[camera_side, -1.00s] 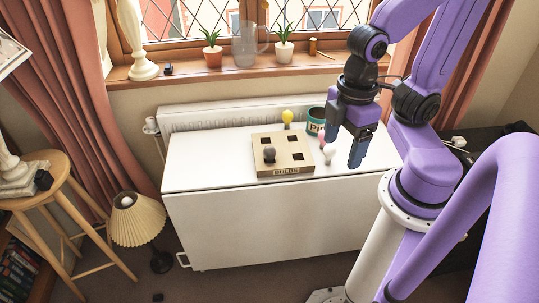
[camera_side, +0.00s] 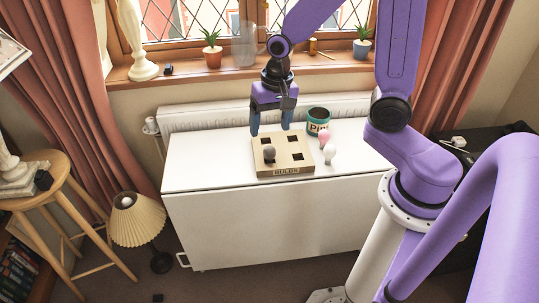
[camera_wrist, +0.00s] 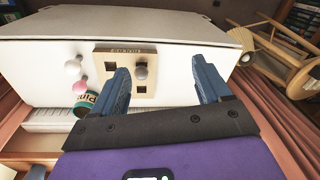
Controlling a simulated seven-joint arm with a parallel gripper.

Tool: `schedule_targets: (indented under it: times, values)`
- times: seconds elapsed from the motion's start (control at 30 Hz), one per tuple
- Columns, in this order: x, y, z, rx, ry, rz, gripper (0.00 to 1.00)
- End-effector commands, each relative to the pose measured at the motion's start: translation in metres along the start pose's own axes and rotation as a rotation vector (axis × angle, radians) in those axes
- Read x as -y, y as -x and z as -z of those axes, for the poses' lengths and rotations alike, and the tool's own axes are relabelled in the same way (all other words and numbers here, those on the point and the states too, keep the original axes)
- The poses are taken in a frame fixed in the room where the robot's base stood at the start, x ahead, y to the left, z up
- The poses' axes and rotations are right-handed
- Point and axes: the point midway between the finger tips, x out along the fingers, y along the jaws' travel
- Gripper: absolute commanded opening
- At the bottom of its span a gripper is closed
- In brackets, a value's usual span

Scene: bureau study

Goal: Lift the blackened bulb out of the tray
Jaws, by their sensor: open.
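The blackened bulb (camera_side: 269,153) stands in the front left socket of the tan wooden tray (camera_side: 290,171) on the white table. In the wrist view the dark bulb (camera_wrist: 141,72) stands in the tray (camera_wrist: 107,62), close to the left finger in the picture. My gripper (camera_side: 271,130) is open and empty, pointing down above and behind the tray's back left part, apart from the bulb. The wrist view shows both blue fingers (camera_wrist: 159,65) spread with nothing between them. The tray's other square sockets that show look dark and empty.
A white bulb (camera_side: 330,153) and a pink bulb (camera_side: 324,136) are right of the tray. A green labelled pot (camera_side: 318,120) stands behind them. A radiator (camera_side: 215,115) and windowsill (camera_side: 180,75) lie behind the table. The table's left part is clear.

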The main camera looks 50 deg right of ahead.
Motion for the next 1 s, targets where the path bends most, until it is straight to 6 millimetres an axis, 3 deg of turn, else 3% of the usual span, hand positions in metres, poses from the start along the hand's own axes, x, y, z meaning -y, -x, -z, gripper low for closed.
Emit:
schedule_targets:
  times: [0.3, 0.6, 0.8, 1.0]
  values:
    - [-0.019, -0.026, 0.056, -0.040, -0.536, 0.006, 0.77]
    - [-0.053, -0.047, 0.093, -0.085, -1.007, 0.020, 0.77]
    - [-0.070, -0.054, 0.103, -0.104, -1.182, 0.029, 0.77]
    - [-0.074, -0.064, 0.105, -0.106, -1.217, 0.029, 0.77]
